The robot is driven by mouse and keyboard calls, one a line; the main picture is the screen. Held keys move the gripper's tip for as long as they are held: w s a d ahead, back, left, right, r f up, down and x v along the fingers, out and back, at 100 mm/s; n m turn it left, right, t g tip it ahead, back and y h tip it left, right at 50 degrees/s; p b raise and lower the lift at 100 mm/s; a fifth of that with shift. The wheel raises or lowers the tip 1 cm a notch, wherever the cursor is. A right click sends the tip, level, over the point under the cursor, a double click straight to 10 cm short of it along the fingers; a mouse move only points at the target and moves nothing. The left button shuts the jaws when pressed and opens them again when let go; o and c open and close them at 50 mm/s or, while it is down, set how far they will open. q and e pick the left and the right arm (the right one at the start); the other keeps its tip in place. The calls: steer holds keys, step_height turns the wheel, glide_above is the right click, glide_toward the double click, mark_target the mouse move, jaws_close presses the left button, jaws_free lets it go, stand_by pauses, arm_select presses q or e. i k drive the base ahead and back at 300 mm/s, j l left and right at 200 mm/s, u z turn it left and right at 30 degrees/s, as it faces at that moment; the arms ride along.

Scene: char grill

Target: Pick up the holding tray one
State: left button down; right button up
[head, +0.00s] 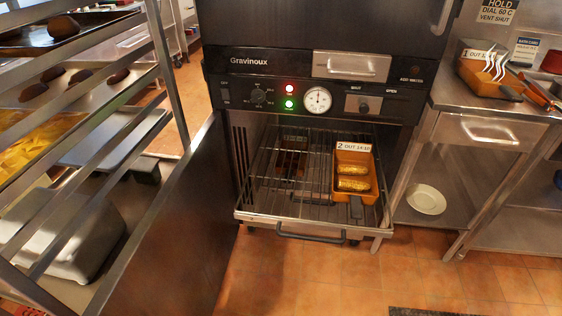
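An orange-brown tray with a card reading "1 OUT" (484,86) stands on the steel counter at the upper right. White wavy steam marks rise over it, and its dark handle points toward the right front. A similar tray with a card reading "2 OUT" (367,196) sits on the right part of the pulled-out wire rack of the Gravinoux oven. It holds grilled golden pieces, and its dark handle points to the front. Neither of my grippers is in view.
The oven's wire rack (302,203) sticks out at the front, with a dark handle bar. A dark open door panel (175,235) stands left of it. A metal shelf rack fills the left side. A white plate (426,199) lies under the counter.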

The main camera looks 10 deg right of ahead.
mark_target(470, 61)
steer(key=z, duration=1.4)
